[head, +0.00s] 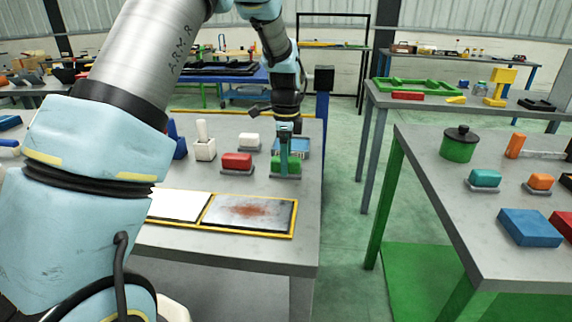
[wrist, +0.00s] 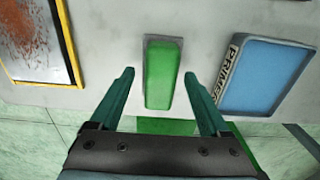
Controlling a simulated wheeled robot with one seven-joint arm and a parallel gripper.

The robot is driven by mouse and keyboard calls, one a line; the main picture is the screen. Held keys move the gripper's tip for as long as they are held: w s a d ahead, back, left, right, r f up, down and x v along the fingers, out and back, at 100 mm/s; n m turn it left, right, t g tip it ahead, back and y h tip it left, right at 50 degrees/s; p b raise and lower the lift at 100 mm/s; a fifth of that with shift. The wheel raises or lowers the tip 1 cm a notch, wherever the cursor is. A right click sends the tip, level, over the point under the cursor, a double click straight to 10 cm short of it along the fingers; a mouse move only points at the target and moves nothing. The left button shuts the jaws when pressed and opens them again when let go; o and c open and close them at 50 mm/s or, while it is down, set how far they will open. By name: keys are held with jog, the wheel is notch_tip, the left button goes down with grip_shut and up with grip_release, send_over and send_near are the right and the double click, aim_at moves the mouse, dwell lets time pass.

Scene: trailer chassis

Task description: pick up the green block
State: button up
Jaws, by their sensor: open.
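The green block (head: 291,163) rests on a small grey base on the grey table, near its right edge. In the wrist view the green block (wrist: 161,76) lies lengthwise ahead of my gripper, between the lines of its two fingers. My gripper (wrist: 159,76) is open and empty, with a teal finger on each side of the block's near end. In the head view my gripper (head: 284,160) comes down from above at the block and hides part of it. I cannot tell whether the fingers touch the block.
A blue tray marked PRIMER (wrist: 265,75) lies close to the block's right in the wrist view. A yellow-framed panel with a rust stain (head: 250,213) lies nearer on the table. A red block (head: 237,161) and a white block (head: 249,139) stand to the left.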

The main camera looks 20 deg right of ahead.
jog(key=shift+f, duration=0.1)
grip_shut()
dwell(0.6)
